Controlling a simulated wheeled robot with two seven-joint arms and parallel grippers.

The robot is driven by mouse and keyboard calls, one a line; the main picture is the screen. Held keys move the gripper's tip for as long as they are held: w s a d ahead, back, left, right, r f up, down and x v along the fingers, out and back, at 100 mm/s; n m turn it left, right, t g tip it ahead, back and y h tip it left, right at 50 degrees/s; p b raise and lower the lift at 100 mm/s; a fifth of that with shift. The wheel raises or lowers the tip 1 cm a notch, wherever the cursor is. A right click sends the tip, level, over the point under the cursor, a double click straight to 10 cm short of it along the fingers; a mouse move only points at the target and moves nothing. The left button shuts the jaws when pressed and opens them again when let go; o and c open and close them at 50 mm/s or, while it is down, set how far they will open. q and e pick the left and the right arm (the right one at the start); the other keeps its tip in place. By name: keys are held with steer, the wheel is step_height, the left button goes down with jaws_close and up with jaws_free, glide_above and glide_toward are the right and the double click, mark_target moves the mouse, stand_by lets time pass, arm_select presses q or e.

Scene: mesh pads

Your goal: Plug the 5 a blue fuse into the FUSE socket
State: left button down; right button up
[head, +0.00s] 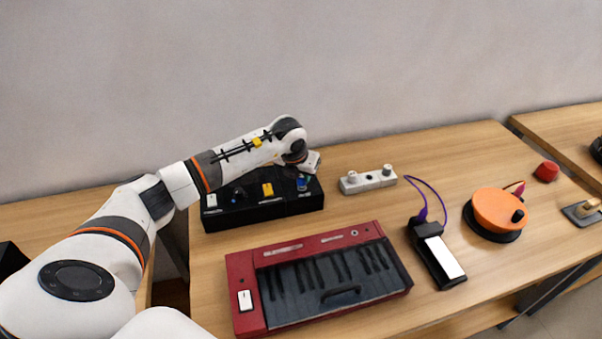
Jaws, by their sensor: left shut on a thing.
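My left arm reaches in from the left, over the left part of the table. Its gripper (304,177) is above the right end of a long black box (262,212), pointing down and shut on a small blue piece, the blue fuse (302,185). The fuse is at or just above the box's top; I cannot tell whether it is in a socket. The box's top also carries a white switch, a dark blue knob (238,193) and a yellow piece (267,189). The FUSE label is too small to read. My right gripper is out of view.
A red keyboard (247,308) lies in front of the box. A white power strip (367,182) is to its right. Further right are a black device (432,262) with a purple cable, an orange reel (497,210) and a red button (546,171). A wall stands behind.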

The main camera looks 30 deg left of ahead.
arm_select(q)
steer(key=shift+f+b, duration=0.75)
steer(key=shift+f, duration=0.15)
steer(key=c, duration=1.1)
jaws_free()
steer(key=b+v, duration=0.1)
steer(key=v, duration=1.1)
steer(key=shift+w, duration=0.1)
steer(key=shift+d, duration=0.1)
